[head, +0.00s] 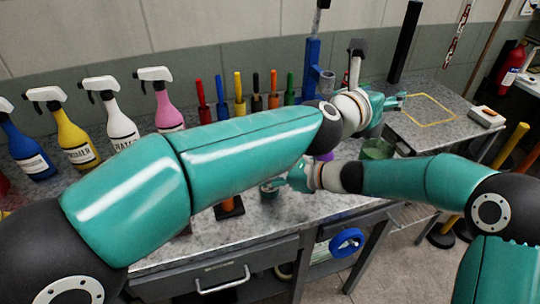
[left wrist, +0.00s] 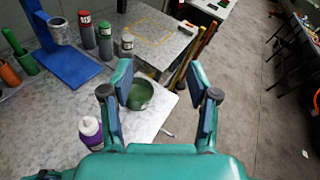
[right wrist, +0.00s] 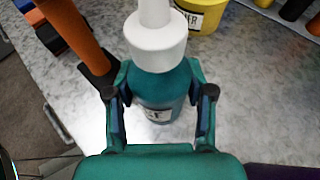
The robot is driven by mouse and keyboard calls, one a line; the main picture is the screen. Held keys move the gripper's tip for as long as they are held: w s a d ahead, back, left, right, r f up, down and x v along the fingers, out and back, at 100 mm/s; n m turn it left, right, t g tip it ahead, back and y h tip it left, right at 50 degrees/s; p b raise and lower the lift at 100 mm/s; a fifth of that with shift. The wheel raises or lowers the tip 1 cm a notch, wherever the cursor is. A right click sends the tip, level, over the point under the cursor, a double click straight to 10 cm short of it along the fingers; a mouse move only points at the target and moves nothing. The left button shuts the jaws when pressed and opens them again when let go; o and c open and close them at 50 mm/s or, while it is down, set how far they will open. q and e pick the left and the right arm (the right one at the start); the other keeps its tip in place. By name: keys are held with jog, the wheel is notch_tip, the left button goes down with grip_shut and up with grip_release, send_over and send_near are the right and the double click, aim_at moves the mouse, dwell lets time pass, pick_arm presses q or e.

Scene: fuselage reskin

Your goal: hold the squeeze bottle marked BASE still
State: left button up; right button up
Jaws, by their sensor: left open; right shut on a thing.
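A teal squeeze bottle (right wrist: 165,88) with a white cap stands between my right gripper's fingers in the right wrist view. Its label is mostly covered, and only a last letter like E shows. My right gripper (right wrist: 158,85) is shut on it, just above the speckled worktop (right wrist: 262,85). In the head view my right gripper (head: 290,180) is low near the table's front edge, with the bottle partly hidden by it. My left gripper (left wrist: 165,85) is open and empty over the right end of the table; in the head view it shows at the far side (head: 388,102).
A green cup (left wrist: 140,93) and a purple bottle (left wrist: 91,132) stand below my left gripper. Several spray bottles (head: 72,138) line the back left. A blue stand (left wrist: 62,62) rises at the back. An orange-handled tool (right wrist: 75,30) leans close beside my right gripper.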

pick_arm(q)
jog(key=s+a+f+n+t+y, duration=0.1)
jog(key=s+a+f+n+y, duration=0.35)
jog(key=a+f+y, duration=0.35)
jog(key=s+a+f+n+t+y, duration=0.1)
jog(key=s+a+f+n+y, duration=0.2)
jog(key=a+f+n+y, duration=0.5)
jog(key=w+a+m, duration=0.1)
jog(key=w, duration=0.2)
jog(key=w+a+m+h, duration=0.1)
jog(key=w+a, duration=0.1)
jog(key=w, duration=0.1)
jog(key=w+a+m, duration=0.1)
jog(key=w, duration=0.2)
jog(key=shift+w+a+f+h, duration=0.2)
jog(key=shift+a+f+h, duration=0.1)
jog(key=shift+f+h, duration=0.1)
grip_shut()
jog(key=shift+a+m+h, duration=0.2)
jog(key=shift+m+h, duration=0.95)
jog(key=shift+h, duration=0.05)
jog(key=shift+m+h, duration=0.6)
jog(key=shift+d, duration=0.1)
